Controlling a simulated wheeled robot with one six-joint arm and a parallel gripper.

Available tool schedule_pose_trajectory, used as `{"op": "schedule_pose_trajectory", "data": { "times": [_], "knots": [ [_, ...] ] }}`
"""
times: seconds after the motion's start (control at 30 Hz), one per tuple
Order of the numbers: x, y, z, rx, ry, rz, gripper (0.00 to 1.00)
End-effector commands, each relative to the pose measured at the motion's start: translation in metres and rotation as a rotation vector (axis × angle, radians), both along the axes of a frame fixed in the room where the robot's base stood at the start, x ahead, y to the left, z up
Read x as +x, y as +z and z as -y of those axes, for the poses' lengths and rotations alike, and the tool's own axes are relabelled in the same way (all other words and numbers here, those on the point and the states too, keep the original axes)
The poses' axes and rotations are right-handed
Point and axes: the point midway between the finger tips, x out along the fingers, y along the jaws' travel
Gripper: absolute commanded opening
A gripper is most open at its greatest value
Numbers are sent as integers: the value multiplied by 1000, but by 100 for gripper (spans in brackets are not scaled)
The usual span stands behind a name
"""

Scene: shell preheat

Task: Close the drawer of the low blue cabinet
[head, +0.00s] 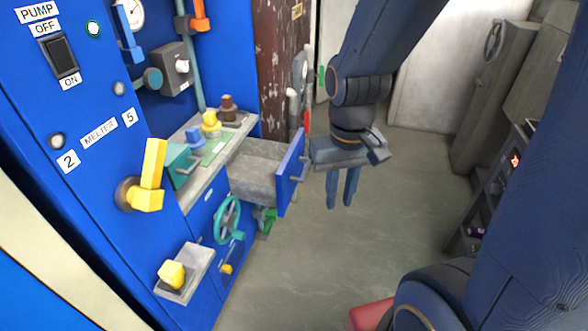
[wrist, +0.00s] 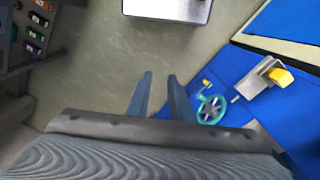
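The low blue cabinet (head: 206,217) stands at the centre left in the head view. Its drawer (head: 262,166) is pulled out to the right, with a grey interior that looks empty. The drawer's blue front (head: 291,172) faces right and has a small handle. My gripper (head: 342,204) is just right of the drawer front, pointing down. Its two blue fingers are apart with nothing between them. In the wrist view the fingers (wrist: 160,95) also stand apart over bare floor. I cannot tell whether the gripper body touches the drawer handle.
A yellow lever (head: 147,187) projects from the tall blue panel. Shelving (head: 489,187) stands at the right.

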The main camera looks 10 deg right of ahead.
Motion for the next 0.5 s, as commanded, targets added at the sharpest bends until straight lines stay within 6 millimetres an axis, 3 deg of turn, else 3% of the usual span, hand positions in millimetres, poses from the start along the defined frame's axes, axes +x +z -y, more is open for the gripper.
{"op": "schedule_pose_trajectory", "data": {
  "times": [0.03, 0.1, 0.3, 0.5],
  "knots": [
    [13, 0, 6, -14, -19, 21, 11],
    [39, -2, 18, -36, -55, 69, 0],
    [129, -15, 51, -50, -163, 251, 0],
    [204, -38, 66, 45, -246, 408, 0]
  ]
}}
